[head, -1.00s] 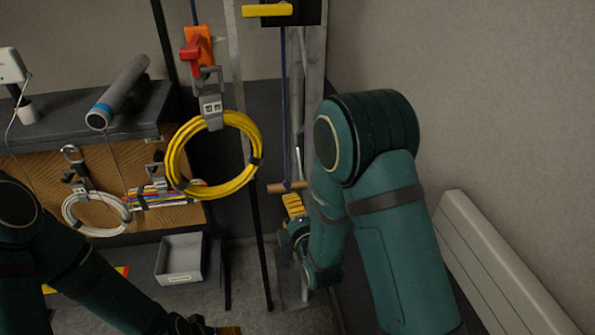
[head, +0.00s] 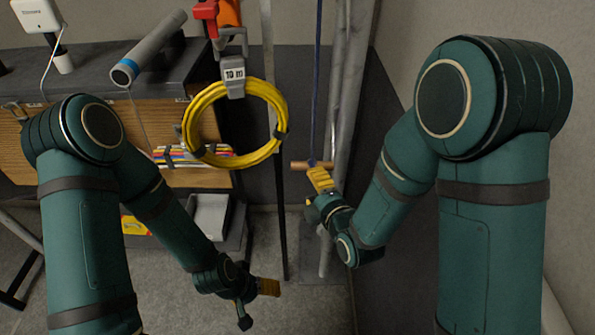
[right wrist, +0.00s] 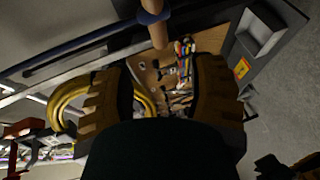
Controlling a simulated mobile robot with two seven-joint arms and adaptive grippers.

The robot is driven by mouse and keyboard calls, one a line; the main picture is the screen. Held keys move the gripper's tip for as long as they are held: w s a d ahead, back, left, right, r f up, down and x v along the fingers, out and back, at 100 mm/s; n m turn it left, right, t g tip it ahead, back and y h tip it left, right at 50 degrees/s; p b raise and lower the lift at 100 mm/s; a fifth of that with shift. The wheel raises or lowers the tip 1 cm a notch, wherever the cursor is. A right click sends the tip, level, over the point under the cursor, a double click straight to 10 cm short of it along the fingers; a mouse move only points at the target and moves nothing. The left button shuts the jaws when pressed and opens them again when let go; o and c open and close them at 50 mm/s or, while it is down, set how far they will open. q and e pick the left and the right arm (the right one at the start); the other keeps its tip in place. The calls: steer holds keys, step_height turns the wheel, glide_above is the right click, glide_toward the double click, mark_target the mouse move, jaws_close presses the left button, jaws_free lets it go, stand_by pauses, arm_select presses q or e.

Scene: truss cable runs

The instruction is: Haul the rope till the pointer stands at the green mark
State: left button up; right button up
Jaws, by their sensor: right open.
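A blue rope (head: 315,95) hangs down beside a grey metal upright to a wooden crossbar handle (head: 300,166). My right gripper (head: 320,178) is just below the handle at its right part. In the right wrist view its two ridged yellow fingers are spread apart (right wrist: 160,85), with the handle (right wrist: 157,35) and the rope's blue end (right wrist: 152,17) beyond them; I cannot tell whether they touch. My left gripper (head: 268,287) is low over the floor, away from the rope, its opening unclear. The pointer and green mark are not visible.
A yellow cable coil (head: 203,155) with a grey tag hangs left of the rope. A bench (head: 90,85) with a grey tube (head: 150,48) stands at the left. A grey tray (head: 210,215) sits below it. Grey floor lies between my arms.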

mark_target(299, 168)
steer(key=x, duration=1.1)
steer(key=shift+p, duration=0.3)
jaws_close()
